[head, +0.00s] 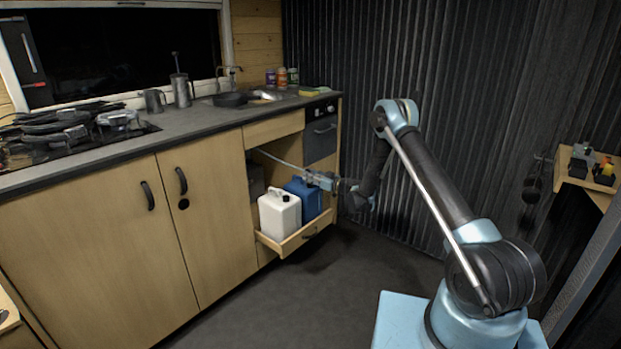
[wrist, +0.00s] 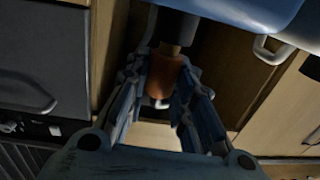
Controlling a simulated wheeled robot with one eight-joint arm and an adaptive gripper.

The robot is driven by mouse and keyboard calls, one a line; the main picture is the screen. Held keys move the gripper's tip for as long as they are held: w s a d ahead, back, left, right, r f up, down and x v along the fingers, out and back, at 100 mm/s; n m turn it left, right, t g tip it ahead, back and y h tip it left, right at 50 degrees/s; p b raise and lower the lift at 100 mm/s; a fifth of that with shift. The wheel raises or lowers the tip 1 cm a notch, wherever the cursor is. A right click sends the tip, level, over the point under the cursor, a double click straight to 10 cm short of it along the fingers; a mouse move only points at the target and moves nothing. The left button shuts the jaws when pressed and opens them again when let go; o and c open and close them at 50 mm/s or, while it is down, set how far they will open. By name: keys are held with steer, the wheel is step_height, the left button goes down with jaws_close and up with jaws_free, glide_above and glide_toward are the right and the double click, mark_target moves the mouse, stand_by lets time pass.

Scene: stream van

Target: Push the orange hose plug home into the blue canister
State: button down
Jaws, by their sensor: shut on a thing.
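The blue canister (head: 312,203) stands upright in the pulled-out drawer under the counter, beside a white canister. A blue surface, seemingly this canister, fills the top edge of the wrist view (wrist: 235,12). My gripper (head: 320,180) is at the upper right of the blue canister. In the wrist view, my gripper (wrist: 166,76) is shut on the orange plug (wrist: 162,78). A narrow tan part and a dark cylinder (wrist: 176,25) line up with the plug's far end. I cannot tell how deep the plug sits. In the head view my gripper hides the plug.
The white canister (head: 280,216) stands close on the left in the drawer (head: 292,243). A grey hose (head: 277,158) runs from inside the cabinet toward my gripper. The counter (head: 205,112) overhangs above, and a dark appliance front (head: 321,139) is close behind. The floor in front is clear.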

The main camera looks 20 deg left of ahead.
steer(key=shift+f, duration=0.55)
steer(key=c, duration=1.3)
jaws_free()
steer(key=v, duration=1.2)
